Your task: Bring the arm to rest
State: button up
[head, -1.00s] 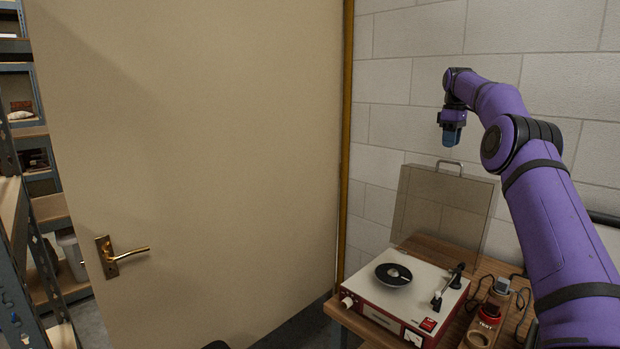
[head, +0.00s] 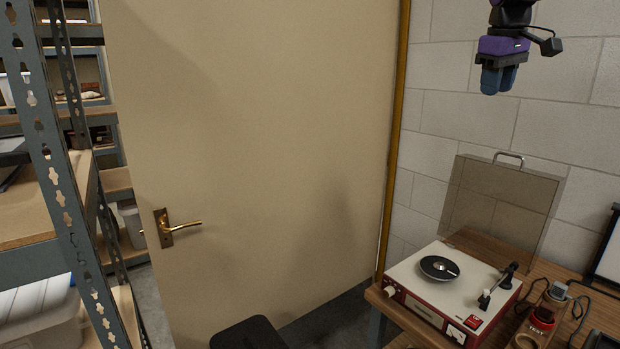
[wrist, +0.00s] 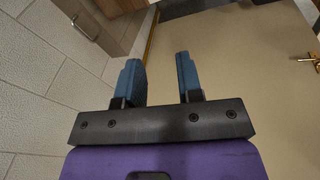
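My gripper (head: 498,80) hangs at the top right of the head view, in front of the block wall and well above the record player. Its blue fingers point down. In the wrist view my gripper (wrist: 160,82) shows two blue fingers with a clear gap between them and nothing held. The rest of my arm is mostly outside the head view.
A red and white record player (head: 408,282) with its clear lid (head: 500,210) raised stands on a wooden table (head: 595,310). A beige door (head: 250,150) with a brass handle (head: 182,227) fills the middle. Metal shelving (head: 60,180) stands at the left.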

jog(key=s+a+f+m+t, duration=0.1)
jog(key=s+f, duration=0.4)
jog(key=s, duration=0.6)
jog(key=s+a+f+m+t, duration=0.1)
jog(key=s+a+f, duration=0.3)
jog(key=s, duration=0.8)
jog(key=s+a+f+m+t+y, duration=0.1)
jog(key=s+a+f+m, duration=0.1)
jog(key=s+f, duration=0.5)
jog(key=s+a, duration=0.1)
jog(key=s, duration=0.3)
jog(key=shift+s+f+m, duration=0.25)
jog(key=shift+s+m, duration=0.05)
